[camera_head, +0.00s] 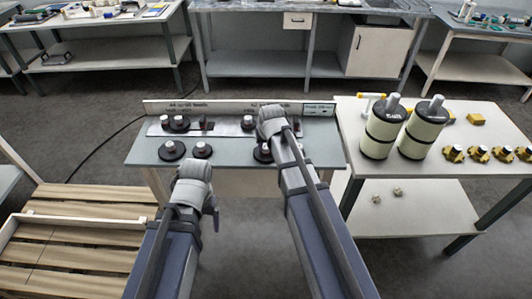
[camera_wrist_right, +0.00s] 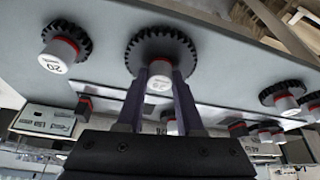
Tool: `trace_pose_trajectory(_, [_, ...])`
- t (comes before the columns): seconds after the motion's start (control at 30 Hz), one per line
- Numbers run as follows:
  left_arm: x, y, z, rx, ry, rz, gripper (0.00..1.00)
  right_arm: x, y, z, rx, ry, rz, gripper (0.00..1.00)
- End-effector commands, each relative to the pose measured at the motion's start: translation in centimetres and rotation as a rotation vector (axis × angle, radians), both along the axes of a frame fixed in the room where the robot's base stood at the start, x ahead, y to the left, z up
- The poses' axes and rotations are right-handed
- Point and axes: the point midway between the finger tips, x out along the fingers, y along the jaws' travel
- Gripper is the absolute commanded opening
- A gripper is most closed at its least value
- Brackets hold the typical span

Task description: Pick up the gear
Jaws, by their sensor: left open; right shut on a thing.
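My right gripper (camera_wrist_right: 160,98) is shut on the white hub of a large black gear (camera_wrist_right: 160,44). Whether that gear is clear of the tabletop I cannot tell. A smaller gear (camera_wrist_right: 66,46) marked 20 is beside it in the wrist view. In the head view my right arm hides most of the held gear. My left gripper (camera_head: 212,207) is open, in front of the table, apart from the gears.
A labelled board (camera_head: 230,107) runs along the back of the grey table (camera_head: 140,152). A white table (camera_head: 350,115) on the right holds two cream cylinders (camera_head: 382,130) (camera_head: 424,130) and several yellow-black parts. Wooden pallets (camera_head: 85,235) lie at the lower left.

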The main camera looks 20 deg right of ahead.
Motion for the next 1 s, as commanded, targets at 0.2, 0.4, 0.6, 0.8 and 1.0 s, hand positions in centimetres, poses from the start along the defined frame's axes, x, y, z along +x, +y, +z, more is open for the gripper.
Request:
trace_pose_trajectory(0.2, [0.00, 0.00, 0.00, 0.000, 0.000, 0.000, 0.83, 0.01, -0.01, 0.00, 0.000, 0.000, 0.000, 0.00])
trace_pose_trajectory(0.4, [0.00, 0.00, 0.00, 0.000, 0.000, 0.000, 0.83, 0.01, -0.01, 0.00, 0.000, 0.000, 0.000, 0.00])
trace_pose_trajectory(0.6, [0.00, 0.00, 0.00, 0.000, 0.000, 0.000, 0.83, 0.01, -0.01, 0.00, 0.000, 0.000, 0.000, 0.00])
trace_pose_trajectory(0.8, [0.00, 0.00, 0.00, 0.000, 0.000, 0.000, 0.83, 0.01, -0.01, 0.00, 0.000, 0.000, 0.000, 0.00])
trace_pose_trajectory(1.0, [0.00, 0.00, 0.00, 0.000, 0.000, 0.000, 0.83, 0.02, -0.01, 0.01, 0.000, 0.000, 0.000, 0.00])
